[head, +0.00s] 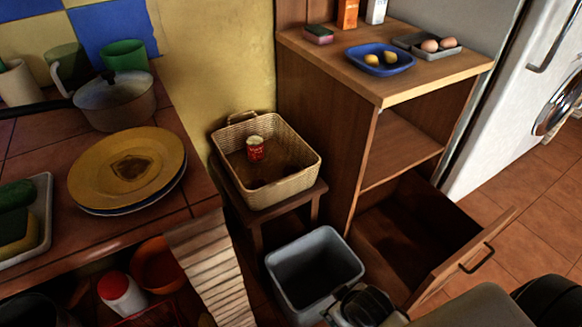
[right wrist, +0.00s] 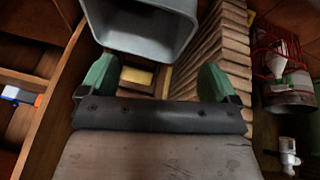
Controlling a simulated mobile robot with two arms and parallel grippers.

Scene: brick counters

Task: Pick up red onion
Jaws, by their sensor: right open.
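I cannot make out a red onion for certain in either view. The wicker basket (head: 312,160) in the head view holds a red-labelled can (head: 255,148), with dark, unclear patches on its floor. My right gripper (right wrist: 157,82) is open in the right wrist view, its two green fingertips wide apart with nothing held between them. It is beside the grey bin (right wrist: 125,35), which also shows in the head view (head: 345,262); the bin's inside is dark. My left gripper is in neither view.
The basket stands on a small wooden stool (head: 315,190). At left, a tiled counter holds yellow plates (head: 90,180) and a pot (head: 115,105).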

